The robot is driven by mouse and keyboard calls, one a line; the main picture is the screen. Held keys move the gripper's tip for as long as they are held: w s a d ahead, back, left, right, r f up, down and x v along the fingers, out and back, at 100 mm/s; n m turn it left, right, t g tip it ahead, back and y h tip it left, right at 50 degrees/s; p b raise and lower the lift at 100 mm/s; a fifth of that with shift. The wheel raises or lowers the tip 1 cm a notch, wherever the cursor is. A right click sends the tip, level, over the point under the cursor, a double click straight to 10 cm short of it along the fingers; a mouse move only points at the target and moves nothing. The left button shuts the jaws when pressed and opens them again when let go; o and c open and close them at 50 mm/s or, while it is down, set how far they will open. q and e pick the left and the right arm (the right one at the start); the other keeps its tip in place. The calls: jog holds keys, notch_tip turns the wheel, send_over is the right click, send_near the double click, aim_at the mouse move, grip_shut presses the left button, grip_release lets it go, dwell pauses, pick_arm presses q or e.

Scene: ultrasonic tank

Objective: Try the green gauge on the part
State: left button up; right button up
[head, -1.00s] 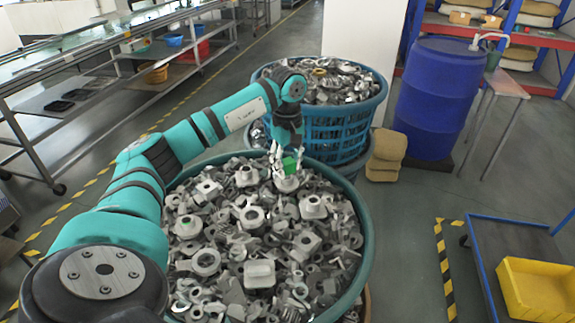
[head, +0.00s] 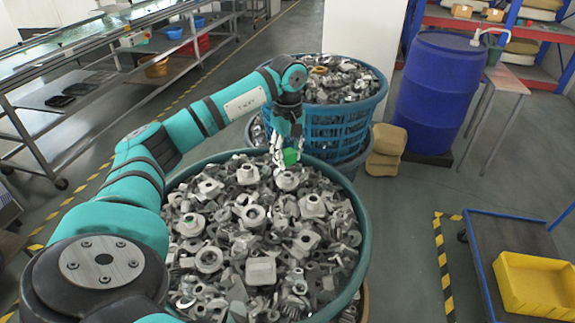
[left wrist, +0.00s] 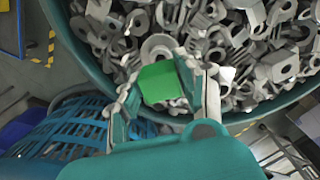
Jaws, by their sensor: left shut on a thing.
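My left gripper (head: 288,157) is shut on the green gauge (head: 290,156), over the far side of the near bin (head: 364,235). In the left wrist view the green gauge (left wrist: 158,82) is a flat green block between the two fingers of the gripper (left wrist: 161,86). A grey ringed metal part (head: 287,181) lies just below it on the heap; a ring (left wrist: 158,46) shows beyond the gauge in the left wrist view. I cannot tell which piece is the task's part, or whether the gauge touches anything. My right gripper is not in view.
The near bin is heaped with loose grey metal pieces. A blue slatted basket (head: 330,127) of similar pieces stands behind it. A blue barrel (head: 437,95) stands at the back right, and a yellow tray (head: 535,285) is on a cart at lower right.

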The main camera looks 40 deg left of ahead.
aim_at(288, 164)
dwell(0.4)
pick_arm(q)
jog(key=shift+f+b, duration=0.75)
jog(key=shift+f, duration=0.25)
jog(key=shift+f, duration=0.45)
dwell(0.4)
jog(key=shift+s+d+f, duration=0.1)
dwell(0.9)
jog(key=shift+r+p, duration=1.1)
jog(key=shift+r, duration=0.6)
